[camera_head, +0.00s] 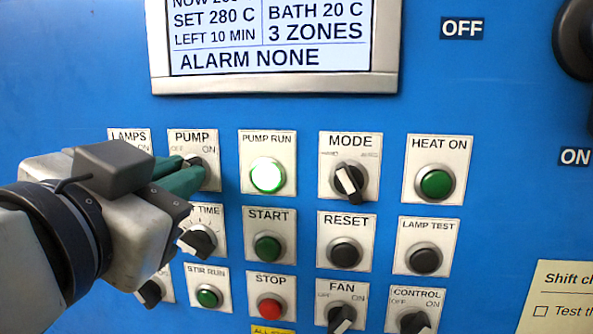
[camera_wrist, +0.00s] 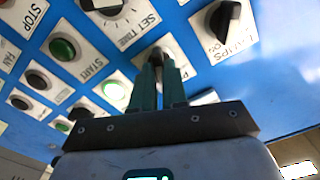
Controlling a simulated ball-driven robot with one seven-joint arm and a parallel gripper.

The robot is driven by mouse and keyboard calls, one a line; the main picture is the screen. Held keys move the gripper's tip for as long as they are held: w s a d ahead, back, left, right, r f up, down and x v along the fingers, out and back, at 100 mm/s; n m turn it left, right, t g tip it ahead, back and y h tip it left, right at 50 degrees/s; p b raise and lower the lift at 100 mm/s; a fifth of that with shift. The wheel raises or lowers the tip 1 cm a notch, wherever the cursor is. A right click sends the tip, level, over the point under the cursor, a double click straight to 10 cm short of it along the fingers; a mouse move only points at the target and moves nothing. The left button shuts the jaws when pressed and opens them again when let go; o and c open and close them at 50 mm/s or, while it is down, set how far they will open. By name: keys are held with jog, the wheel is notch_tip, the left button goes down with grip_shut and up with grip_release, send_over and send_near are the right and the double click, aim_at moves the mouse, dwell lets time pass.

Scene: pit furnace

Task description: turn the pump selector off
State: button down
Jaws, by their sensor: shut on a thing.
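The pump selector (camera_head: 207,163) is a dark knob on a white plate labelled PUMP, with OFF at left and ON at right. My gripper (camera_head: 194,170) reaches it from the left, its green fingers shut on the knob. The fingers hide much of the knob, so its pointer direction cannot be told. In the wrist view my gripper (camera_wrist: 158,62) has its fingertips on either side of the selector (camera_wrist: 154,54). The PUMP RUN lamp (camera_head: 267,175) to the right glows bright green.
The MODE selector (camera_head: 348,181), START button (camera_head: 267,247) and SET TIME knob (camera_head: 198,240) sit close by on the blue panel. My gripper partly covers the LAMPS plate (camera_head: 130,136). A display (camera_head: 275,84) above reads ALARM NONE. A large dark handle (camera_head: 577,38) is at upper right.

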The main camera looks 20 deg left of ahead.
jog(key=shift+a+n+p, duration=0.15)
jog(key=shift+n+p, duration=2.5)
jog(key=shift+n, duration=2.85)
jog(key=shift+f, duration=0.1)
jog(key=c, duration=1.2)
grip_release()
jog(key=shift+o, duration=0.2)
jog(key=b+v, duration=0.3)
jog(key=v, duration=0.8)
jog(key=shift+a, duration=0.15)
